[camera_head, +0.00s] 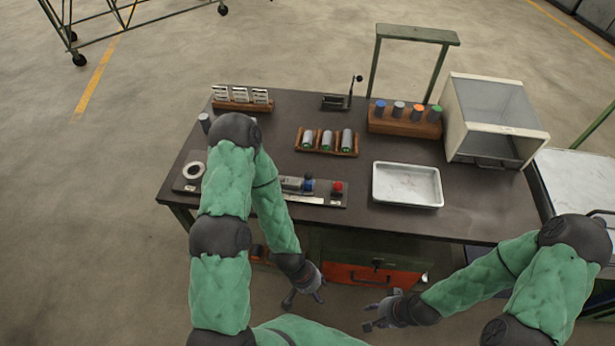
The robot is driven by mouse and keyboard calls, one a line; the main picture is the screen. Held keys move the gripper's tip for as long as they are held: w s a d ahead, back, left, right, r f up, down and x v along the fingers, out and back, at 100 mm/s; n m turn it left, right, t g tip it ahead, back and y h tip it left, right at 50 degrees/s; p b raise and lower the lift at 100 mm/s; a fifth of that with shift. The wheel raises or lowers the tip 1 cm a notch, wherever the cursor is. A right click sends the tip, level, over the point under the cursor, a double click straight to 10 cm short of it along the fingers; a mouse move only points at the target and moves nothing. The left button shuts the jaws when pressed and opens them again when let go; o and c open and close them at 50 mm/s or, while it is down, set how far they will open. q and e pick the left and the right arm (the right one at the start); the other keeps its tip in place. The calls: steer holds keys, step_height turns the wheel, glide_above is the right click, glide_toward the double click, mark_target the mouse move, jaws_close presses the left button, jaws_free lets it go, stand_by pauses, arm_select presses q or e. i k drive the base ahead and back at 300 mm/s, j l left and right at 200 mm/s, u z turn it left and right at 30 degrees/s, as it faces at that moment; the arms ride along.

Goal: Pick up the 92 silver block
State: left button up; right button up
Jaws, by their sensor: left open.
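Three silver cylindrical blocks (327,140) with green lower ends lie side by side in a wooden rack (300,137) in the middle of the table. No number 92 can be read on any of them, so I cannot tell which block it is. My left gripper (304,298) is open and empty, pointing down in front of the table's near edge, well short of the rack. My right gripper (370,317) also hangs in front of the table, fingers apart and empty.
The dark table (455,205) carries a metal tray (407,186), a holder with coloured-top cylinders (405,123), a white box (490,118), a card stand (241,100) and a device with a red button (337,187). A red drawer (370,275) is below.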

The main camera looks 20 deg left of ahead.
mark_target(287, 183)
steer(key=j+u, duration=0.1)
steer(key=u, duration=0.25)
steer(key=j+u, duration=0.1)
steer(key=u, duration=0.25)
steer(key=j+u, duration=0.1)
steer(key=u, duration=0.25)
